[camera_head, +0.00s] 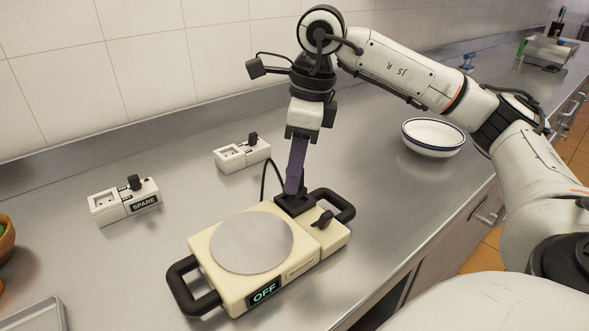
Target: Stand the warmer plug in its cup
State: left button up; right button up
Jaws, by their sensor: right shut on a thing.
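The cream warmer (222,283) stands on the steel counter, with a round grey plate (252,243) on top and a display reading OFF. A black cup-like holder (294,204) sits at its back right corner. My right gripper (300,138) points down above that corner and is shut on the top of a long purple piece, which I take to be the plug (296,165). The piece is nearly upright, slightly tilted, and its lower end meets the black holder; I cannot tell how far inside it is. A black cord (264,180) loops beside it. My left gripper is out of view.
A white socket box marked SPARE (112,208) stands at the left, and a similar box (230,160) stands behind the warmer. A blue-rimmed white bowl (433,139) is at the right. A tray (38,318) lies at the lower left. Counter between them is clear.

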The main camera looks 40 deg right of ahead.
jog(key=shift+f+b, duration=0.8)
jog(key=shift+f, duration=0.2)
jog(key=o, duration=1.2)
jog(key=r, duration=0.3)
jog(key=r+p, duration=0.1)
jog(key=r, duration=0.2)
jog(key=s+d+r+p, duration=0.1)
jog(key=r, duration=0.3)
jog(key=shift+s+r, duration=0.1)
jog(key=shift+s, duration=0.1)
